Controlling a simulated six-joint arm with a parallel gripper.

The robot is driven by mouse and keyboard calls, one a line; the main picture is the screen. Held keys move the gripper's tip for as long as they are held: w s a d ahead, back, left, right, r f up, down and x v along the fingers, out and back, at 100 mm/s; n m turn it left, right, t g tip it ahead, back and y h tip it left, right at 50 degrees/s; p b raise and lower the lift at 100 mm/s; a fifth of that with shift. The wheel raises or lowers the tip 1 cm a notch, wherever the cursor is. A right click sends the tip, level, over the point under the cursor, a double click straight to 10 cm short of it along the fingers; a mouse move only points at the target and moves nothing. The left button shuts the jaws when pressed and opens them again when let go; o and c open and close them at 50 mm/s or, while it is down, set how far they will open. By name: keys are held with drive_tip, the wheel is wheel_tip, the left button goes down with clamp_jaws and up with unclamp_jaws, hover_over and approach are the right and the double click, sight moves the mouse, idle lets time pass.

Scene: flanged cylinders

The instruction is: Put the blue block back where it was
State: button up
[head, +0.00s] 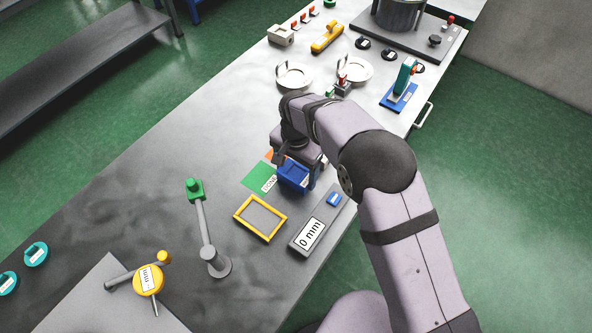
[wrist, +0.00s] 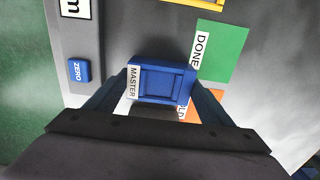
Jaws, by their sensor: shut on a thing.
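The blue block (wrist: 160,82), with a white MASTER label on its left side, is between the two fingers of my gripper (wrist: 160,92) in the wrist view. The gripper is shut on it. In the head view the blue block (head: 294,175) shows below my gripper (head: 291,163), near the right edge of the bench. It is beside the green DONE patch (head: 258,177) and partly covers an orange patch (wrist: 193,106) and a white area (wrist: 122,104). I cannot tell whether the block touches the surface.
A grey readout showing 0 mm (head: 311,232), with a blue ZERO button (wrist: 78,70), lies close to the block. A yellow frame (head: 251,230) lies in front. A stand with a green top (head: 195,188) and a yellow gauge (head: 148,280) are at left. The bench's left middle is clear.

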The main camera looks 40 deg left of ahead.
sight(296, 174)
drive_tip(key=o, duration=1.6)
drive_tip(key=shift+c, duration=0.2)
wheel_tip(296, 174, up, 12)
drive_tip(key=b, duration=0.4)
drive_tip(key=w+d, duration=0.5)
drive_tip(key=d, duration=0.5)
drive_tip(key=w+d, duration=0.1)
drive_tip(key=d, duration=1.5)
drive_tip(key=s+d+f, duration=0.2)
drive_tip(key=s+d, duration=0.4)
drive_tip(key=d, duration=0.3)
drive_tip(key=s+d+f, duration=0.3)
drive_tip(key=s+d, duration=0.4)
drive_tip(key=d, duration=0.2)
